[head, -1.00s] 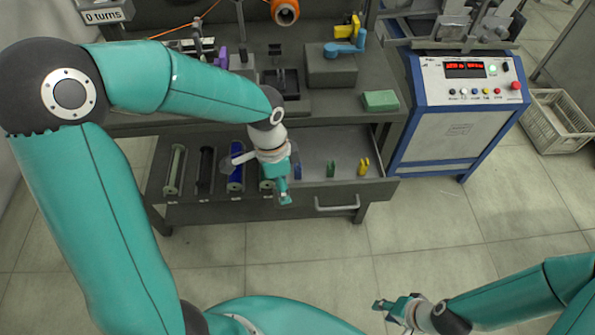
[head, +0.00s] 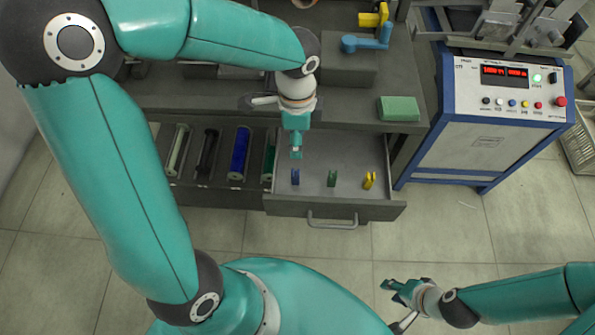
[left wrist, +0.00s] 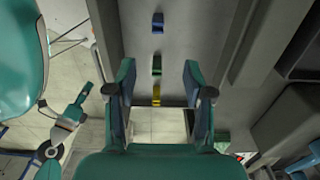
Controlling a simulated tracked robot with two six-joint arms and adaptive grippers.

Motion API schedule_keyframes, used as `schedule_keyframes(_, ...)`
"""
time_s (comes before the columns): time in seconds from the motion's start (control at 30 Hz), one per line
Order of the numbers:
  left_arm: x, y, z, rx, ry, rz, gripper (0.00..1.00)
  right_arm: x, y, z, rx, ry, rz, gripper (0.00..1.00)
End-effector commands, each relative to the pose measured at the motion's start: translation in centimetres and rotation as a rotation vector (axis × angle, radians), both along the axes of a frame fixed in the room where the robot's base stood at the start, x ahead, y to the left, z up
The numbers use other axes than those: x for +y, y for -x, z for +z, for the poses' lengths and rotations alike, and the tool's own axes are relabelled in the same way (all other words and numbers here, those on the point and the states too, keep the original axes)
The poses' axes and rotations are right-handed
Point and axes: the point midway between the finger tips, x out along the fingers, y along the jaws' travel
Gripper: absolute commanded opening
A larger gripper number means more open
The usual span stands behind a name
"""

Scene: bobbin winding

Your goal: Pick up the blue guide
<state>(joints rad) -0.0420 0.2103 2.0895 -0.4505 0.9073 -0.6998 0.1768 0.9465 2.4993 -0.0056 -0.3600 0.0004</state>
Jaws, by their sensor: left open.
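The blue guide (head: 295,177) stands in the open drawer (head: 340,207), at the left of a row of guides. In the left wrist view the blue guide (left wrist: 157,22) is near the top, beyond the fingertips. My left gripper (head: 296,153) points down over the drawer, just behind the blue guide in the head view. Its two fingers (left wrist: 157,72) are spread with nothing held between them. My right gripper (head: 390,287) is away from the drawer, low over the floor; its fingers are too small to judge.
A green guide (head: 332,178) and a yellow guide (head: 369,180) stand to the right in the drawer. Several bobbins, one blue (head: 239,153), lie in slots to the left. A green block (head: 399,108) sits on the bench above. A control console (head: 495,115) stands at right.

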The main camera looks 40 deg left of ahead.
Motion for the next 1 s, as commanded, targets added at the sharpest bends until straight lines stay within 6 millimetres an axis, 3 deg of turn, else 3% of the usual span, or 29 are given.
schedule_keyframes(0.1,0.3,0.3,-3.0,0.007,0.000,0.008,0.52,0.0,0.0,-0.6,0.000,0.000,0.000,0.37)
schedule_keyframes(0.3,0.4,0.4,-7.0,0.006,0.000,0.011,0.52,0.0,0.0,-1.3,0.000,0.000,0.000,0.37)
schedule_keyframes(0.67,0.4,0.4,-9.9,0.003,0.001,0.013,0.52,0.0,0.0,-1.7,-0.001,0.000,0.000,0.37)
schedule_keyframes(1.0,0.2,0.7,-14.1,0.003,0.001,0.014,0.52,0.0,0.0,-2.6,0.000,0.000,0.000,0.37)
